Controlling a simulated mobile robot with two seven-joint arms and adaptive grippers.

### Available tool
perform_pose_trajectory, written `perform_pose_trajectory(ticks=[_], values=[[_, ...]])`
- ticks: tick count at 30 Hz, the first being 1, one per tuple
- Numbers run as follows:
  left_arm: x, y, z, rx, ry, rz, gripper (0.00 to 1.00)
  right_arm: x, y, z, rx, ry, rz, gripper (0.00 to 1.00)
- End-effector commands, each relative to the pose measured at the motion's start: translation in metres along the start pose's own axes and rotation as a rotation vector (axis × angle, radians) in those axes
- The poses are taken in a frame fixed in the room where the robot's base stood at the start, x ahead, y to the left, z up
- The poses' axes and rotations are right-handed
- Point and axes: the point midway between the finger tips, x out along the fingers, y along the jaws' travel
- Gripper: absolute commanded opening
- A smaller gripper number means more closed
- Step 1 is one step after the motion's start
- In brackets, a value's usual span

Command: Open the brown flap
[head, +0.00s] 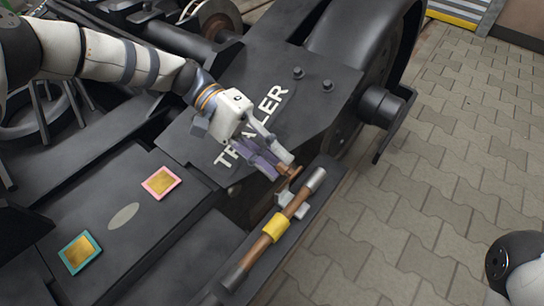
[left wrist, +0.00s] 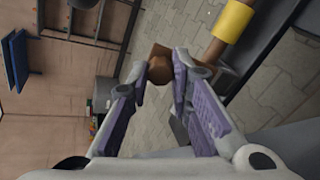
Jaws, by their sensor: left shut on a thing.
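A brown rod (head: 262,246) with a yellow band (head: 275,229) and grey end sleeves lies along the edge of the dark bogie frame. A small brown piece (head: 291,171) sits by its upper end. My left gripper (head: 281,166) reaches down over the lettered plate, with its fingertips at this piece. In the left wrist view the brown piece (left wrist: 160,66) is between the fingertips of my left gripper (left wrist: 164,76), and the gripper is shut on it. I cannot tell how the piece joins the rod, and no broad brown flap shows clearly. My right gripper is out of view.
The dark plate (head: 320,115) marked "TRAILER" lies beneath my left arm. Pink-framed (head: 161,183) and teal-framed (head: 79,253) square pads lie on the frame at left. A wheel with a protruding cylinder (head: 382,106) stands at upper right. Paving (head: 440,190) to the right is free.

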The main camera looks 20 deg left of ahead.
Motion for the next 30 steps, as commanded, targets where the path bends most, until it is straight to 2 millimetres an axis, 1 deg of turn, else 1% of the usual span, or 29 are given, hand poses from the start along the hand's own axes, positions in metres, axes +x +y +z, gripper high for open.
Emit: perform_pose_trajectory(ticks=[15, 16, 17, 18, 26, 28, 30], values=[[0.002, 0.0, 0.001, -0.001, -0.012, 0.015, 0.0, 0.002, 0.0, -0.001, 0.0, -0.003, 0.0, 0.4], [0.002, 0.0, 0.001, -0.001, -0.012, 0.015, 0.24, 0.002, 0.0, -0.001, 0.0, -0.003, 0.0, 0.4], [0.002, 0.0, 0.001, -0.001, -0.012, 0.015, 0.31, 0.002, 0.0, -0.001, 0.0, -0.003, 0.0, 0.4], [0.002, 0.0, 0.001, -0.001, -0.012, 0.014, 0.4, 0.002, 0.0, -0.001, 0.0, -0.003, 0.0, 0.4], [0.001, 0.0, 0.001, -0.001, -0.008, 0.014, 0.4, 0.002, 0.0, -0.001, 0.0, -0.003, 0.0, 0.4], [-0.002, 0.0, 0.0, -0.001, -0.006, 0.014, 0.4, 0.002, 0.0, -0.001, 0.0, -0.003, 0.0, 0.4], [-0.012, 0.0, -0.001, -0.001, -0.004, 0.014, 0.4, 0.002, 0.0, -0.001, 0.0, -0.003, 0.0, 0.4]])
